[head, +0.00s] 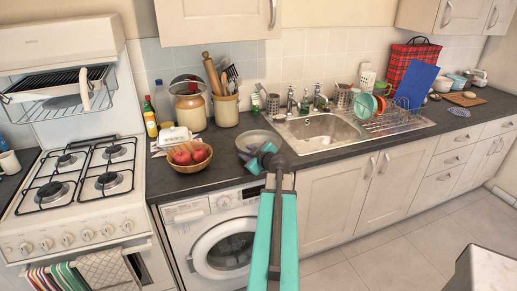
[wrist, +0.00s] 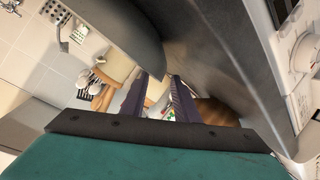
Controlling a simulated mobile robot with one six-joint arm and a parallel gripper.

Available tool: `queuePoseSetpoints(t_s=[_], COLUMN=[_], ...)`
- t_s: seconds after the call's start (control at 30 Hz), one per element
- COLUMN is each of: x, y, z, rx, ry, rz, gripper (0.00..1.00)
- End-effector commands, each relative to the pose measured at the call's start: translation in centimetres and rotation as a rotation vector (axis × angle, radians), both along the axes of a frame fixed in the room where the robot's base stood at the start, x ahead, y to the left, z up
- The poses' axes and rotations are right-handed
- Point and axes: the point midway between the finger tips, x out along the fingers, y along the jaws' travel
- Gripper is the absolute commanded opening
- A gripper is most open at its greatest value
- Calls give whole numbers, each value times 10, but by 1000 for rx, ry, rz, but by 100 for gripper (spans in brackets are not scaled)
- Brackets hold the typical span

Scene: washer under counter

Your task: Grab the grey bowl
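The grey bowl (head: 257,138) sits on the dark counter between the fruit basket and the sink. My gripper (head: 261,157) is at its near side, and my arm hides part of the counter below. In the wrist view, a large grey curved surface, seemingly the bowl (wrist: 125,32), fills the top middle. Its lower edge comes close to the fingertips of my gripper (wrist: 160,80). The two dark purple fingers stand apart with a gap between them. I cannot tell whether either finger touches the bowl.
A wicker basket of red fruit (head: 189,156) stands just left of the bowl. Behind are a utensil crock (head: 225,108) and a lidded jar (head: 190,110). The sink (head: 320,132) is to the right. The washer (head: 222,235) is under the counter, the stove (head: 85,185) at left.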

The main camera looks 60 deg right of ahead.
Motion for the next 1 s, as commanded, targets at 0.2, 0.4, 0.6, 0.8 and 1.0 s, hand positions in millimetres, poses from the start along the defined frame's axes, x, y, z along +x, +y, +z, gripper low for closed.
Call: queuePoseSetpoints(t_s=[0.2,0.4,0.6,0.8,1.0], x=[3,15,31,43,46], y=[-1,-8,-15,-21,-21], z=[0,-2,-7,-13,-16], rx=[0,1,1,1,0], ry=[0,1,2,0,0], rz=[1,2,4,2,2], gripper=[28,28,28,28,28])
